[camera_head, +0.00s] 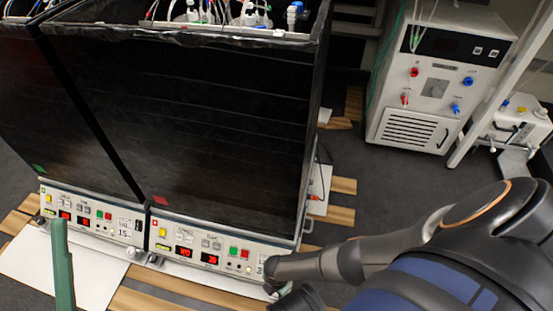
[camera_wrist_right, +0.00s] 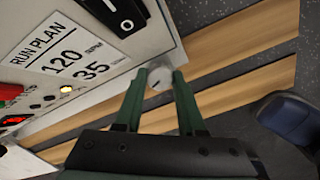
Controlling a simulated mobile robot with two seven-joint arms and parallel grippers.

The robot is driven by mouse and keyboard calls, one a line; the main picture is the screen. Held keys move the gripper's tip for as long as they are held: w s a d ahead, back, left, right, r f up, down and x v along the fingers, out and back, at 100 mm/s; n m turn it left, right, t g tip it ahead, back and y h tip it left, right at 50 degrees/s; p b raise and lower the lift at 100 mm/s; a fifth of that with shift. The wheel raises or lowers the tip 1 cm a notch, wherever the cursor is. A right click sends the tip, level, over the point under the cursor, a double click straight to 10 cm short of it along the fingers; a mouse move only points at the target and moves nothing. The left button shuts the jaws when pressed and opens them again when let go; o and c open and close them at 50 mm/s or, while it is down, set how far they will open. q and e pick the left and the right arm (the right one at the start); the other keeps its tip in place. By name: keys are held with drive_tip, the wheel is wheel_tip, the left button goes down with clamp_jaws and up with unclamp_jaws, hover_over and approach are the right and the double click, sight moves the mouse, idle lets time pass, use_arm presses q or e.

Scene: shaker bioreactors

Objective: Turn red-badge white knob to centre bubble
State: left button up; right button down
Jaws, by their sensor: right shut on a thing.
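The red-badge shaker unit is the right one of two dark-hooded units; its red badge (camera_head: 160,199) sits at the hood's lower left. Its front panel (camera_head: 205,247) carries red displays. In the right wrist view, a small pale round knob (camera_wrist_right: 159,77) sits at the panel's lower corner. My right gripper (camera_wrist_right: 159,82) is shut on it, one green finger on each side. In the head view, my right arm hides this spot. A green finger of my left gripper (camera_head: 62,262) stands at lower left, before the left unit; only part shows. I cannot make out a bubble level.
The left unit has a green badge (camera_head: 39,168) and its own panel (camera_head: 92,217). Another knob (camera_head: 154,259) sits low between the units. Wooden slats (camera_head: 340,215) lie on the grey floor. A white chiller-like box (camera_head: 437,85) stands at back right.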

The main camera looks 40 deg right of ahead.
drive_tip(key=c, duration=0.5)
unclamp_jaws()
use_arm(q)
drive_tip(key=shift+f, duration=0.1)
use_arm(e)
drive_tip(key=shift+w, duration=0.1)
